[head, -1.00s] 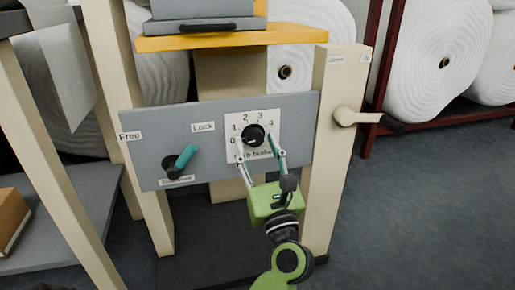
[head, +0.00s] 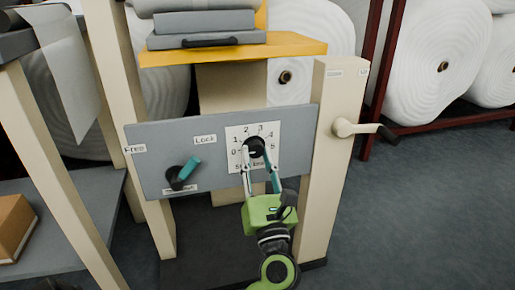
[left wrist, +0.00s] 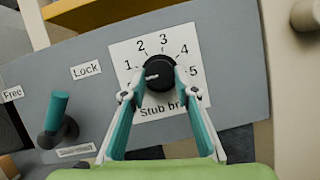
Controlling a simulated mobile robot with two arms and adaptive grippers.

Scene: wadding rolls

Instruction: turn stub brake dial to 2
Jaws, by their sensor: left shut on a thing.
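The stub brake dial is a round black knob (head: 255,146) on a white number plate (head: 236,134). The plate is on a grey panel and also shows in the left wrist view (left wrist: 118,52), with 1 to 5 readable around the knob. In that view a pale mark on the knob (left wrist: 159,68) points left and slightly down, seemingly between 0 and 1; the 0 is partly covered by a finger. My left gripper (head: 260,156) comes from below, its two fingers shut on the knob's sides. My right gripper is not in view.
A teal-handled lever (head: 189,168) sits on the panel (head: 215,180) left of the dial, near Lock and Free labels. A beige post (head: 318,160) with a crank handle (head: 360,128) stands at the right. A yellow shelf (head: 290,47) is above. White rolls (head: 430,60) stand behind.

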